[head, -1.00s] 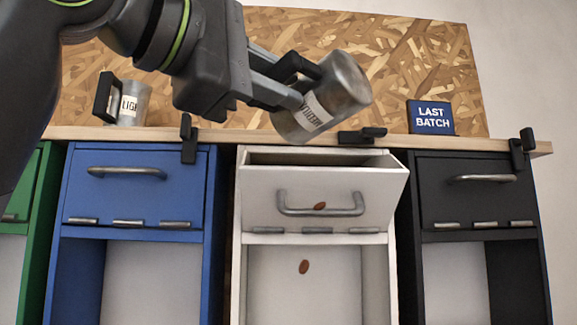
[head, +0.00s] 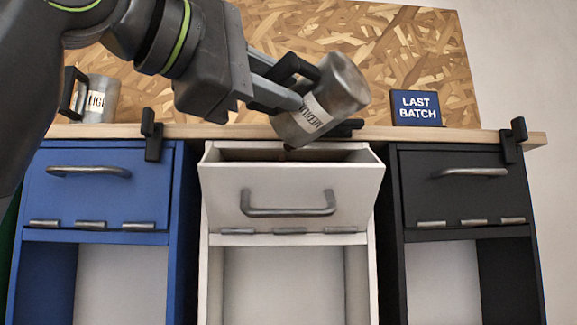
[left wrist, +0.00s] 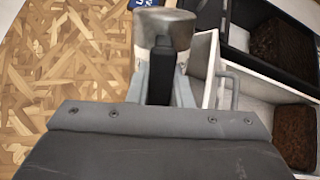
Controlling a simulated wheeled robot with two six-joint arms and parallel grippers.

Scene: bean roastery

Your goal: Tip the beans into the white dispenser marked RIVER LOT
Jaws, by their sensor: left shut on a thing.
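My left gripper (head: 296,84) is shut on the black handle of a metal mug (head: 343,85) whose label appears to read MEDIUM. The mug is steeply tilted, mouth down and left, above the open hatch of the white dispenser (head: 290,188). A small dark reddish spot, perhaps a bean, shows just under the mug's mouth. In the left wrist view the mug (left wrist: 165,30) is beyond the fingers, and dark beans (left wrist: 297,136) lie in the compartment beside the white hatch. No RIVER LOT marking can be seen. My right gripper is out of view.
A blue dispenser (head: 100,190) and a black dispenser (head: 458,187) flank the white one, their hatches shut. On the shelf (head: 215,131) stand another labelled mug (head: 98,101) and a LAST BATCH sign (head: 416,107). Black clips sit along the shelf edge.

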